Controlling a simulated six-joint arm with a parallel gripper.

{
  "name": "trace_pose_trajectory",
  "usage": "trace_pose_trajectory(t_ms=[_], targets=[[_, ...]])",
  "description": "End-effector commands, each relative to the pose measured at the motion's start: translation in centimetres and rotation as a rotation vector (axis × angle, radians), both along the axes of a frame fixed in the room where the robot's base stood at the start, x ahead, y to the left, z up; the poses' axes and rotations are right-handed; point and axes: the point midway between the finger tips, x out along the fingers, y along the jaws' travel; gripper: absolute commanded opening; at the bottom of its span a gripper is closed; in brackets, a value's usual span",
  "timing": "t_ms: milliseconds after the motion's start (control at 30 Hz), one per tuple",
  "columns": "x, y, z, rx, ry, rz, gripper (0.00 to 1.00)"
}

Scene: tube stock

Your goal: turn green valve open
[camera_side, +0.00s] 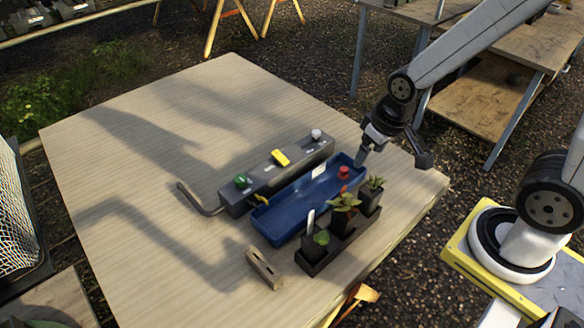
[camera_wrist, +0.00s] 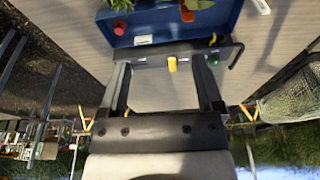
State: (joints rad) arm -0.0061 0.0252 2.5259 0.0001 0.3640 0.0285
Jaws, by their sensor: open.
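The green valve (camera_side: 241,180) is a small round knob on the left end of a long grey manifold (camera_side: 237,203) on the wooden table. It also shows in the wrist view (camera_wrist: 213,60), just beside the right finger's tip. A yellow valve (camera_side: 281,157) is in the middle of the manifold and a pale grey one (camera_side: 316,134) is at its right end. My gripper (camera_side: 392,158) is open and empty, above the table's right part, well apart from the green valve. In the wrist view its two fingers (camera_wrist: 161,64) are spread wide. The green valve's turn position is too small to tell.
A blue trough (camera_side: 275,229) with a red knob (camera_side: 343,171) lies in front of the manifold. Potted plants (camera_side: 345,203) stand in a dark tray beside it. A wooden piece (camera_side: 264,268) lies near the front. A bent grey pipe (camera_side: 198,204) leaves the manifold's left end. The table's left is clear.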

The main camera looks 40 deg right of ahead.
Motion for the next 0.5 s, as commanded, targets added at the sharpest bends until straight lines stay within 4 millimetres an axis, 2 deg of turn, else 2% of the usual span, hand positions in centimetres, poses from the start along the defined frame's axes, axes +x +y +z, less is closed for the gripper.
trace_pose_trajectory(t_ms=[167, 500], targets=[[2.9, 0.6, 0.0, 0.018, 0.017, -0.064, 0.84], [11.3, 3.2, -0.7, 0.065, 0.070, -0.274, 0.84]])
